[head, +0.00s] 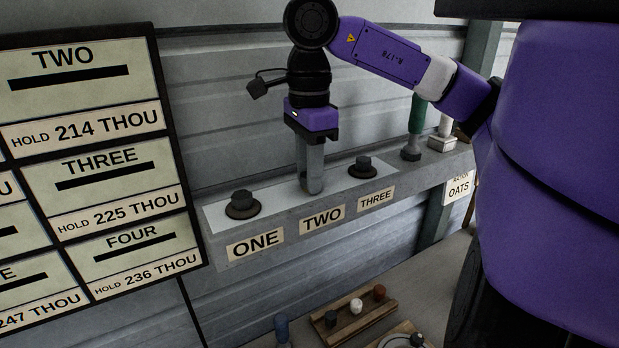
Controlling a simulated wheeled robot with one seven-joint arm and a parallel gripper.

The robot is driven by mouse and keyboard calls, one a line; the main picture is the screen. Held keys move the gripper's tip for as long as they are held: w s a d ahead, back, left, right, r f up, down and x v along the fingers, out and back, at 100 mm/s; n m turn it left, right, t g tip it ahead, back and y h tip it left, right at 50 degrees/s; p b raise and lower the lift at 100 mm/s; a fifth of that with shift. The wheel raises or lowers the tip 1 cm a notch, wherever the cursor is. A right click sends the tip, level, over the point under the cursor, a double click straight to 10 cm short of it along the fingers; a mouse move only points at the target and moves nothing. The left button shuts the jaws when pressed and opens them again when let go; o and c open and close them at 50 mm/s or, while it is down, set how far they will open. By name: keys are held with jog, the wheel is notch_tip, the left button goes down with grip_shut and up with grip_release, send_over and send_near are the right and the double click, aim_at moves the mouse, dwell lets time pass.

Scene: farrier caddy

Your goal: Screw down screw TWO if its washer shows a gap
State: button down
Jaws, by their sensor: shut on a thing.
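My gripper (311,180) points straight down on the grey shelf over the label TWO (322,217). Its fingers are shut at the spot of screw TWO. The screw and its washer are hidden by the fingers, so I cannot tell whether there is a gap. Screw ONE (241,200), a dark knob on a dark round washer, stands to the left of my gripper. Screw THREE (363,164), also dark, stands to the right. Both are apart from my gripper.
A board (100,165) with numbered cards hangs at the left. A green-handled tool (416,125) and a white piece (443,133) stand at the shelf's right end. Below, a wooden rack (352,322) holds small pegs. An OATS label (459,188) hangs at the right.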

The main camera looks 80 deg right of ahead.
jog(key=m, duration=0.1)
jog(key=m+b, duration=0.2)
jog(key=m, duration=0.1)
jog(key=shift+f, duration=0.25)
jog(key=shift+r+m+b, duration=0.15)
jog(key=shift+m+b, duration=0.35)
jog(key=shift+m, duration=0.7)
jog(key=shift+f+m+b, duration=0.2)
jog(key=shift+m+b, duration=0.7)
jog(key=shift+m, duration=0.3)
jog(key=m+b, duration=0.1)
jog(key=m, duration=0.2)
jog(key=shift+m+b, duration=0.3)
jog(key=shift+b, duration=0.1)
jog(key=shift+r, duration=0.15)
